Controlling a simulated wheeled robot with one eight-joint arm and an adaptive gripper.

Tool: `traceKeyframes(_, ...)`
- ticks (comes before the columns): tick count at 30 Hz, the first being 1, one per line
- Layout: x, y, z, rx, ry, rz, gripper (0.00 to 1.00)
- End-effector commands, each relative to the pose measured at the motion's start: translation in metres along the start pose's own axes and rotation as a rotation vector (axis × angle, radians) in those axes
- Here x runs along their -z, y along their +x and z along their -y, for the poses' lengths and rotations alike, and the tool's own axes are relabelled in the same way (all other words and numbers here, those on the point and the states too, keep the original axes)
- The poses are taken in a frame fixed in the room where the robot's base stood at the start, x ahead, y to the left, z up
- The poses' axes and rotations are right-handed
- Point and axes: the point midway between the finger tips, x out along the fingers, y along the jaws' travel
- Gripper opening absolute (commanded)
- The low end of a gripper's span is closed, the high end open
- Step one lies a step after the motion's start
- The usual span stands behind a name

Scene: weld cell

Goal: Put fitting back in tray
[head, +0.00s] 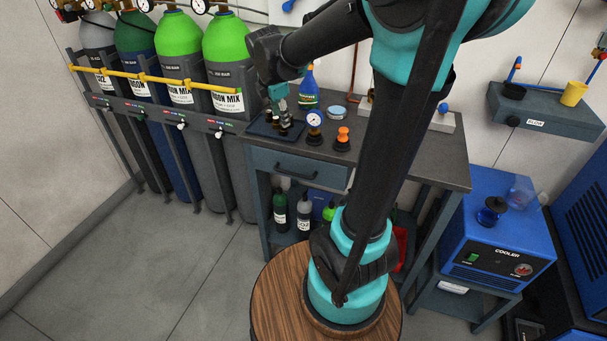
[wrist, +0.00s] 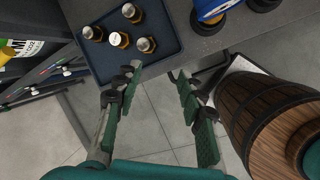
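The dark tray (wrist: 172,48) lies on the bench and shows at the upper left of the wrist view. Several brass-and-steel fittings stand in it, among them one with a white top (wrist: 118,40). In the head view the tray (head: 260,129) is at the bench's left end, with small fittings (head: 285,125) partly hidden by my gripper (head: 281,108), which hangs over it. In the wrist view my gripper (wrist: 157,77) has its green fingers spread apart, with nothing seen between them. I see no fitting outside the tray.
On the bench (head: 390,160), right of the tray, stand a pressure gauge (head: 314,120), an orange-topped item (head: 342,136) and a blue bottle (head: 308,84) behind. Gas cylinders (head: 225,60) stand in a rack to the left. A blue cooler (head: 500,235) is at right.

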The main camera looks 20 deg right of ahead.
Motion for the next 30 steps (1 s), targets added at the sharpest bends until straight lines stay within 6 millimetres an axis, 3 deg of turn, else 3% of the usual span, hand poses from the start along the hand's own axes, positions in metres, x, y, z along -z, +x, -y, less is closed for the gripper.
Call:
traceKeyframes(3, 0.003, 0.016, 0.046, -0.007, 0.347, -0.031, 0.39)
traceKeyframes(15, 0.036, 0.062, 0.184, 0.028, 1.487, -0.149, 0.39)
traceKeyframes(21, 0.049, 0.073, 0.221, 0.058, 1.814, -0.183, 0.39)
traceKeyframes(30, 0.052, 0.075, 0.228, 0.067, 1.889, -0.191, 0.39)
